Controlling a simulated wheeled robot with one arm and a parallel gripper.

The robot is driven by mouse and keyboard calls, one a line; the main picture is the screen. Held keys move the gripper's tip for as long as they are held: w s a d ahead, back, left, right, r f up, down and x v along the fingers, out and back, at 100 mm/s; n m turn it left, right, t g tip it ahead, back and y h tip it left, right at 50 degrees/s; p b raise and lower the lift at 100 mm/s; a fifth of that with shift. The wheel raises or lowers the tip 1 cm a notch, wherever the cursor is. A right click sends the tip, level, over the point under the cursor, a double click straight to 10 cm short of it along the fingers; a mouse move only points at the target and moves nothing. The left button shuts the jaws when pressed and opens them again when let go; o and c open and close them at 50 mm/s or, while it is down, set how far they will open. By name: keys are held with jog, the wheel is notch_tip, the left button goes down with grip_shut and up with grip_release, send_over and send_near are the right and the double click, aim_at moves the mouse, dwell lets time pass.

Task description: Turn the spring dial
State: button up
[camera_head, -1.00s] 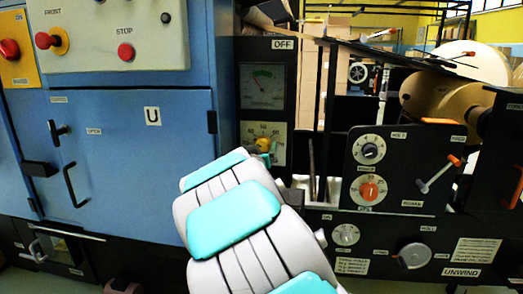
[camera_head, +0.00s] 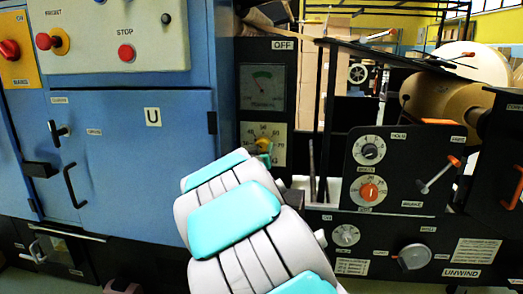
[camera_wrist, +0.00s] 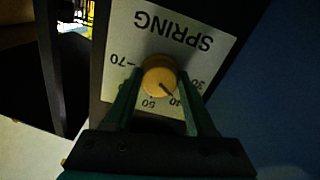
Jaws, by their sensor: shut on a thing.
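The spring dial is a round yellow knob (camera_wrist: 159,76) on a pale plate marked SPRING, which appears upside down in the wrist view. Its dark pointer line lies near the 40 mark. In the head view my arm covers the lower part of the plate, and only a bit of green finger shows beside the knob.
A blue cabinet door (camera_head: 130,165) with a black handle is to the left. A black panel with two knobs (camera_head: 369,191) and a lever (camera_head: 438,175) stands to the right.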

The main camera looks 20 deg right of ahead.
grip_shut()
jog(key=shift+r+p, duration=0.2)
jog(key=shift+p, duration=0.35)
jog(key=n+p, duration=0.2)
jog(key=p, duration=0.1)
jog(key=shift+r, duration=0.2)
jog(key=n+p, duration=0.3)
jog(key=n, duration=0.1)
jog(key=shift+f, duration=0.2)
jog(key=o, duration=1.3)
grip_release()
jog(key=v, duration=0.7)
jog(key=shift+s+a+f, duration=0.2)
jog(key=shift+s, duration=0.15)
